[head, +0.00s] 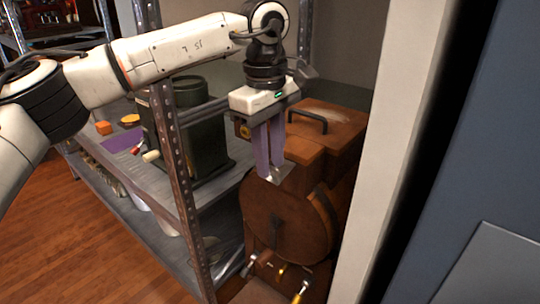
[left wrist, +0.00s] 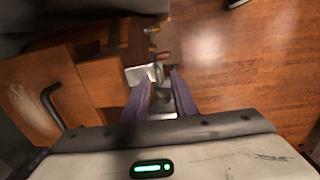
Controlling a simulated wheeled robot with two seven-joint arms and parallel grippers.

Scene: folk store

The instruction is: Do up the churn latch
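Whether the fingers touch the latch I cannot tell. My right gripper is out of view.
A metal shelf post (head: 177,150) stands just left of the churn. A dark green machine (head: 195,125) is behind it. A pale wall edge (head: 395,150) rises close on the right. Brass and metal fittings (head: 282,270) stick out below the barrel. The wooden floor (head: 80,250) is clear.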

